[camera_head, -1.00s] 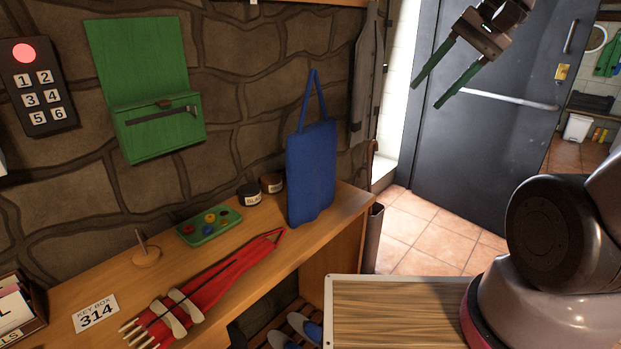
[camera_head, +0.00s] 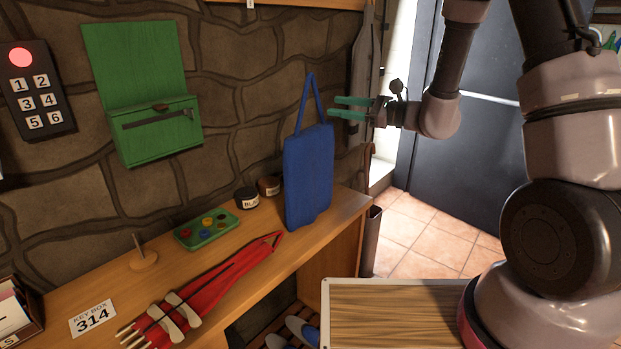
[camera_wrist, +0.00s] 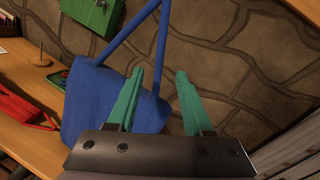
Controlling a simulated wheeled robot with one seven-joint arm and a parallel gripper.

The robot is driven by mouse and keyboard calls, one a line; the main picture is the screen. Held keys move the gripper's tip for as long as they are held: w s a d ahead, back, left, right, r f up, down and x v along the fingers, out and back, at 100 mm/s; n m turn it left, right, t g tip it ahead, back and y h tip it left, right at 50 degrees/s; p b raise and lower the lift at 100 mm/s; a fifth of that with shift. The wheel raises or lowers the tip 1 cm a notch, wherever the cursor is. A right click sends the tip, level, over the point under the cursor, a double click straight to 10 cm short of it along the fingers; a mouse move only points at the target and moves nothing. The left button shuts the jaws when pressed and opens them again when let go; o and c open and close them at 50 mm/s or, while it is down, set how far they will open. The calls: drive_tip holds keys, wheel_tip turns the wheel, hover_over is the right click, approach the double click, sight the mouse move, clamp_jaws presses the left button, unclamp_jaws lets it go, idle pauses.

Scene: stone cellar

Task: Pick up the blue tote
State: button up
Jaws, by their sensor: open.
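The blue tote (camera_head: 309,178) stands upright on the wooden shelf, close to the stone wall, with its strap loop rising above it. In the wrist view the tote (camera_wrist: 110,105) lies ahead and left of centre, its strap running up to the right. My gripper (camera_head: 333,107) is open, with green fingers pointing left, at the height of the strap and just right of it in the head view.
Two small jars (camera_head: 247,198) and a green tray (camera_head: 207,229) stand left of the tote. A green wall box (camera_head: 155,132) hangs above. A grey garment (camera_head: 362,75) hangs right of the tote.

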drive_tip(key=x, duration=0.9)
drive_tip(key=shift+a+r, duration=0.15)
drive_tip(key=shift+a, duration=0.2)
clamp_jaws()
idle(1.0)
